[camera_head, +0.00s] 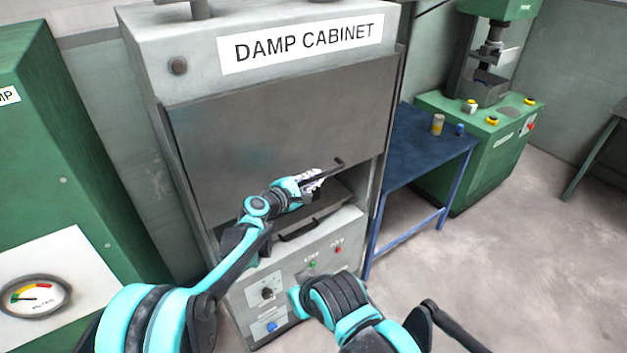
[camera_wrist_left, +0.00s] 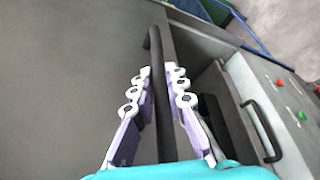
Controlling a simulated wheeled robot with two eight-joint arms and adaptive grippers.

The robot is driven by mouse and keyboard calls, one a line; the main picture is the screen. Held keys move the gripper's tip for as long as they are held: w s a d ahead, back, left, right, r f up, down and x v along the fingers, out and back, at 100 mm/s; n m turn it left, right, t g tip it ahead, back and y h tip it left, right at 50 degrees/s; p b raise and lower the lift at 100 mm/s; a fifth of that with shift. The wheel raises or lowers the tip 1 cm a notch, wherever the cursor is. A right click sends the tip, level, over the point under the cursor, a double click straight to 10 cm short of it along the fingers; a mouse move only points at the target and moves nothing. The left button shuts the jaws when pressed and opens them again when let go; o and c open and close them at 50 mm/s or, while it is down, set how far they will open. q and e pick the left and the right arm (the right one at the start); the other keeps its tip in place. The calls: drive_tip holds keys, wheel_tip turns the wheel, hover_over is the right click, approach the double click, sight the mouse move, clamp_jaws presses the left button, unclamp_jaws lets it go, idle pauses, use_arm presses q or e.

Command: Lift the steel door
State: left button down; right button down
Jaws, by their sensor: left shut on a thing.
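The steel door (camera_head: 270,140) is a plain grey panel on the front of the damp cabinet (camera_head: 190,75). It stands partly raised, with a dark gap under its lower edge. A dark bar handle (camera_head: 338,165) runs along that edge. My left gripper (camera_head: 312,182) is at the handle. In the left wrist view, the handle (camera_wrist_left: 157,60) passes between the two fingers of my left gripper (camera_wrist_left: 162,95), which is shut on it. The door (camera_wrist_left: 70,80) fills the left of that view. Part of my right arm shows at the bottom of the head view; its gripper does not show.
Below the gap is a control panel (camera_head: 318,250) with a drawer-like black handle (camera_head: 300,228), buttons and a knob. A blue table (camera_head: 415,150) stands to the right, with a green machine (camera_head: 510,150) behind it. A green cabinet (camera_head: 50,150) is at the left. The floor at right is clear.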

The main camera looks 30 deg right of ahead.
use_arm(q)
drive_tip(key=c, duration=1.5)
unclamp_jaws()
drive_tip(key=shift+c, duration=0.2)
drive_tip(key=v, duration=1.2)
